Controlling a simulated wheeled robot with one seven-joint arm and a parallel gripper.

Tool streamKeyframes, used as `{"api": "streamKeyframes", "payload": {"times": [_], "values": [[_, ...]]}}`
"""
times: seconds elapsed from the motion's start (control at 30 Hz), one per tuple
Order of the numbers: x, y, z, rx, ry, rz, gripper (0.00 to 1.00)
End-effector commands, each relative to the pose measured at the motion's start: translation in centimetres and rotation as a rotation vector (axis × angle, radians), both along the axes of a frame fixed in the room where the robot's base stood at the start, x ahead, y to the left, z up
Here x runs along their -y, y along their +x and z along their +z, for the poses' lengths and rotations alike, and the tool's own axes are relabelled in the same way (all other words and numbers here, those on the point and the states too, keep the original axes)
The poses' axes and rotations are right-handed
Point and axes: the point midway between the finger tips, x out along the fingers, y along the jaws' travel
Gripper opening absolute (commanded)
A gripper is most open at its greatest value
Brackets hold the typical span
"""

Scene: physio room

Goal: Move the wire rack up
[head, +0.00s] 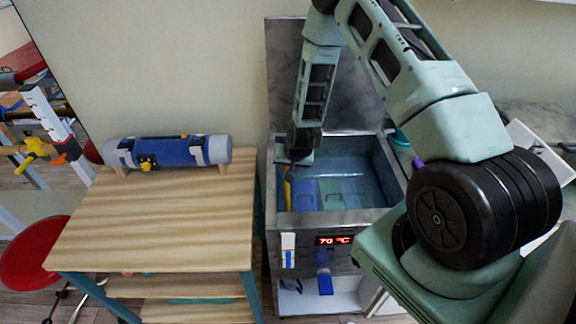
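The steel tank (340,215) stands open in the middle, with water inside and a red "70 °C" display on its front. Blue and green packs (330,190) show under the water. I cannot clearly make out the wires of the rack; it may be among the packs. My gripper (290,172) reaches down over the tank's left inner side, close to a thin yellow-orange piece (287,192). The fingertips are small and dark, so I cannot tell whether they are open, shut or holding anything.
A wooden table (160,220) stands left of the tank and bears a blue and grey roll (168,151). The raised steel lid (345,75) stands behind the tank. A red stool (35,250) is at far left. A grey counter (540,125) is at right.

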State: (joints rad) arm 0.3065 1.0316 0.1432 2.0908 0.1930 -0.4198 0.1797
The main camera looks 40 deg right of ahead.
Motion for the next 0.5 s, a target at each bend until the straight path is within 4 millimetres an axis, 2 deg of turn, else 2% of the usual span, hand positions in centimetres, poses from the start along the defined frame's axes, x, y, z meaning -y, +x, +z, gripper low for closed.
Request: {"api": "streamKeyframes", "payload": {"times": [0.3,0.43,0.5], "values": [[0.02,0.09,-0.19,0.000,0.000,0.000,0.36],[0.01,0.08,-0.18,0.000,0.000,0.000,0.00],[0.01,0.08,-0.17,0.000,0.000,0.000,0.00]]}}
